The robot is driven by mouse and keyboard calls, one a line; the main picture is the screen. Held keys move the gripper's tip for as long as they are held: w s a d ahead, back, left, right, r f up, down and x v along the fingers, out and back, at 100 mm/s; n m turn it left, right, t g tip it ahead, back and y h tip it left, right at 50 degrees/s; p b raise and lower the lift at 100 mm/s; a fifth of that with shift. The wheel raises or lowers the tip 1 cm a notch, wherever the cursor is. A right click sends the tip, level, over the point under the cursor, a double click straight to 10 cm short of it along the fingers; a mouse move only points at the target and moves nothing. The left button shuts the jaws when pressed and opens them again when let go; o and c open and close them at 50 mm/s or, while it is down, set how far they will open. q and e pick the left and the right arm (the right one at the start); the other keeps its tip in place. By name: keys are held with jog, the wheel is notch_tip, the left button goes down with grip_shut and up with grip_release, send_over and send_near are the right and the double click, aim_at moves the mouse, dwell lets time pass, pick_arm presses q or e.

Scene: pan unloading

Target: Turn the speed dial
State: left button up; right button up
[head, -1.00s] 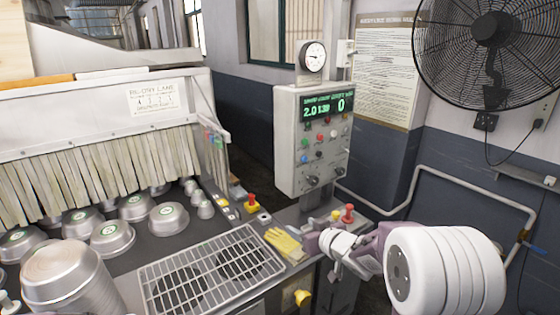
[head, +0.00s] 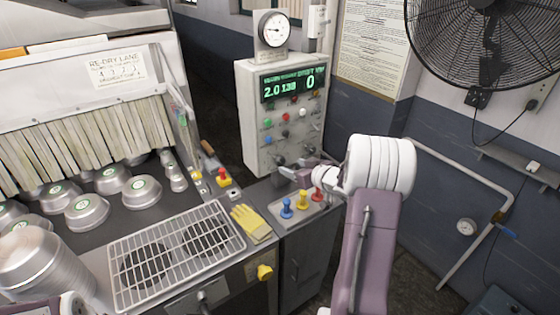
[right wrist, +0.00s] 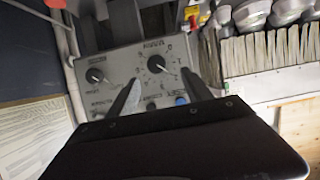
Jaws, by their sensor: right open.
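The grey control box (head: 250,130) stands at mid-picture in the head view, with a green display, small coloured buttons and two dark dials low on its face. The left dial (head: 279,160) also shows in the right wrist view as a black knob with a white pointer (right wrist: 157,65) inside a ring of marks. The other dial (right wrist: 95,75) sits to its left there. I cannot read which is labelled speed. My right gripper (head: 293,167) is open close in front of the lower panel. In the right wrist view its fingers stand on either side of the first dial; contact cannot be told.
Blue, yellow and red knobs stand on a grey ledge (head: 270,222) just below my right gripper. A yellow glove (head: 250,224) and a wire rack (head: 150,285) lie to the left. Metal pans (head: 87,212) sit by the strip curtain. A black fan (head: 485,50) hangs at right.

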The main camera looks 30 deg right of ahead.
aim_at(281, 162)
jog(key=w, duration=0.1)
jog(key=w+f, duration=0.1)
jog(key=w, duration=0.1)
jog(key=shift+w+d+f+p, duration=0.25)
jog(key=shift+d+f+p, duration=0.05)
jog(key=shift+d+f, duration=0.1)
jog(key=x, duration=0.4)
jog(key=shift+w+a+p, duration=0.15)
jog(key=shift+a+p, duration=0.1)
jog(key=shift+p, duration=0.15)
jog(key=shift+w+a+f, duration=0.1)
jog(key=shift+w, duration=0.1)
pick_arm(q)
jog(key=shift+w+d+r, duration=0.1)
jog(key=shift+d+r, duration=0.2)
jog(key=shift+r, duration=0.45)
jog(key=shift+d, duration=0.1)
pick_arm(e)
jog(key=shift+f, duration=0.1)
